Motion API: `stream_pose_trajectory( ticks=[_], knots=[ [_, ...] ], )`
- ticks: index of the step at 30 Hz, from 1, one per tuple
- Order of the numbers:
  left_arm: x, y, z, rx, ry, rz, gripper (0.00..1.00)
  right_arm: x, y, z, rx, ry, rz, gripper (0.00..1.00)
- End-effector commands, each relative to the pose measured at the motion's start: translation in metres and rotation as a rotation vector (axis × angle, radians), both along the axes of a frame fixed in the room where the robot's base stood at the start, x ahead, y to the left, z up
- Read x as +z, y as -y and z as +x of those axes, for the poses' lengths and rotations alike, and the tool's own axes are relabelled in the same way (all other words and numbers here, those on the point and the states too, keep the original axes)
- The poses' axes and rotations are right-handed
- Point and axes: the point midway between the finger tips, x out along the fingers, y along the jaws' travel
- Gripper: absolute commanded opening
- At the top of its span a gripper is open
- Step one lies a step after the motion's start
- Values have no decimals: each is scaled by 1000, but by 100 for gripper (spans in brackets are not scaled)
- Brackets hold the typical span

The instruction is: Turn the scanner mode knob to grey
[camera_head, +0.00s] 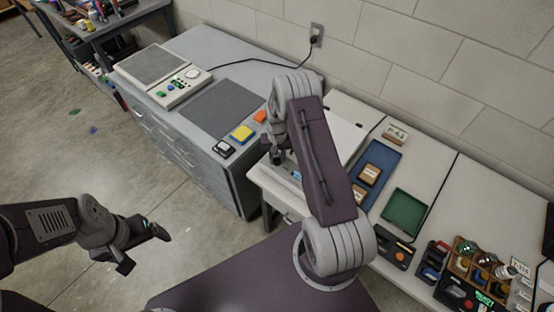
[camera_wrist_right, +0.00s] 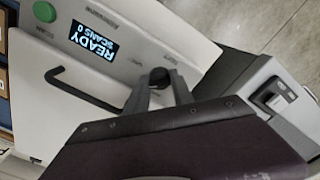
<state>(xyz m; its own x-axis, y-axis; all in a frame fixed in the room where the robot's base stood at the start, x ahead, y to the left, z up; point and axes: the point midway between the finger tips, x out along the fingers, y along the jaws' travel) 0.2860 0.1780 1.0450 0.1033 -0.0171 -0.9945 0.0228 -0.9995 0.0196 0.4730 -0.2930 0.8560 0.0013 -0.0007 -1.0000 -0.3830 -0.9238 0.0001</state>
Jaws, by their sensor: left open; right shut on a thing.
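The scanner is the pale, flat device on the white worktop, with a broad light lid (camera_head: 343,132) partly behind my right arm in the head view. My left gripper (camera_head: 140,248) is open and empty over the floor, far from the scanner.
A grey cabinet bears a buttoned console (camera_head: 185,84), a grey mat (camera_head: 220,106), a yellow block (camera_head: 242,133) and a small black-and-white device (camera_head: 223,149). Right of the scanner lie a blue tray (camera_head: 384,157) and a green tray (camera_head: 404,212). A wooden sorting box (camera_head: 460,265) stands front right.

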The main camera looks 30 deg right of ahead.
Motion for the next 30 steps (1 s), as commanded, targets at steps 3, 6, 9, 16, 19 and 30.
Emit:
stream_pose_trajectory(
  ticks=[3,6,9,16,19,30],
  knots=[
    [-6,0,0,0,0,0,89,-3,-1,-2,-107,-5,1,0],
    [-9,0,0,0,0,0,89,-3,-1,-2,-202,-6,2,0],
    [-11,0,0,0,0,0,89,-3,-1,-2,-296,-7,1,0],
    [-16,0,0,0,0,0,89,-2,-1,-2,-495,-7,1,0],
    [-17,0,0,0,0,0,89,-2,-1,-2,-569,-7,1,0],
    [-21,0,0,0,0,0,89,-2,-1,-3,-746,-8,0,0]
  ],
)
